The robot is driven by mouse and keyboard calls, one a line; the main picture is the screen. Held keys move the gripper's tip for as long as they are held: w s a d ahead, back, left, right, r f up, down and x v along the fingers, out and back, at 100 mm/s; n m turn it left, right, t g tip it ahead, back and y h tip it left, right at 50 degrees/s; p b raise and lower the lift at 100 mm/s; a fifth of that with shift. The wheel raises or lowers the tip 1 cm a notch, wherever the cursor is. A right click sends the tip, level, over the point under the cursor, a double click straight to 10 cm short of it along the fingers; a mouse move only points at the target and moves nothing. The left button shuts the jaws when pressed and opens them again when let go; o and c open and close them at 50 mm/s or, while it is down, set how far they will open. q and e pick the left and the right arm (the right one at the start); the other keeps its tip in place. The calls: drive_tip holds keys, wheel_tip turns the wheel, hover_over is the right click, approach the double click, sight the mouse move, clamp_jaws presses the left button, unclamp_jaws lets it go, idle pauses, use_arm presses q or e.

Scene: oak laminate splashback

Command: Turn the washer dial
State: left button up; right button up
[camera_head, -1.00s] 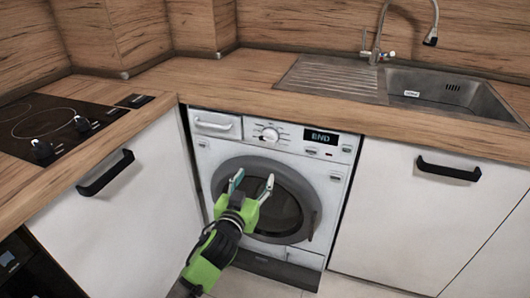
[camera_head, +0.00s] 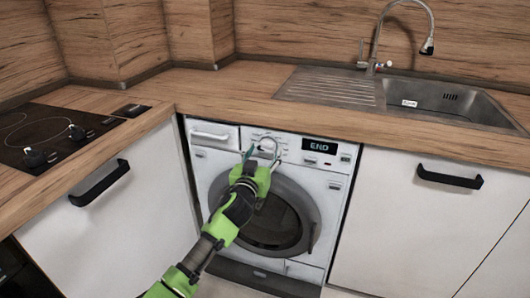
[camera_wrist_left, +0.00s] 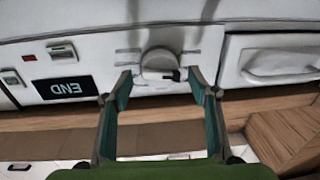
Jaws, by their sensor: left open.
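The washer (camera_head: 225,140) is a white front loader under the counter with a dark round door and a display reading END. Its dial (camera_wrist_left: 158,62) is a round white knob with a dark mark, near the middle of the wrist view, which shows the panel upside down. My left gripper (camera_head: 262,156) is open in front of the control panel. Its fingertips also show in the left wrist view (camera_wrist_left: 160,82), one on each side of the dial with gaps beside it. Contact with the panel cannot be told. In the head view the gripper partly covers the dial. My right gripper is not seen.
The wooden counter edge (camera_head: 340,123) runs just above the panel. The detergent drawer (camera_head: 211,134) is left of the dial, the END display (camera_head: 319,146) to its right. White cabinets with black handles (camera_head: 449,177) flank the washer. A sink and a hob with knobs are above.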

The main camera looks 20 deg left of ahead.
use_arm(q)
drive_tip(key=shift+w, duration=0.6)
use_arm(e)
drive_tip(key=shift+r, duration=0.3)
use_arm(q)
drive_tip(key=c, duration=1.1)
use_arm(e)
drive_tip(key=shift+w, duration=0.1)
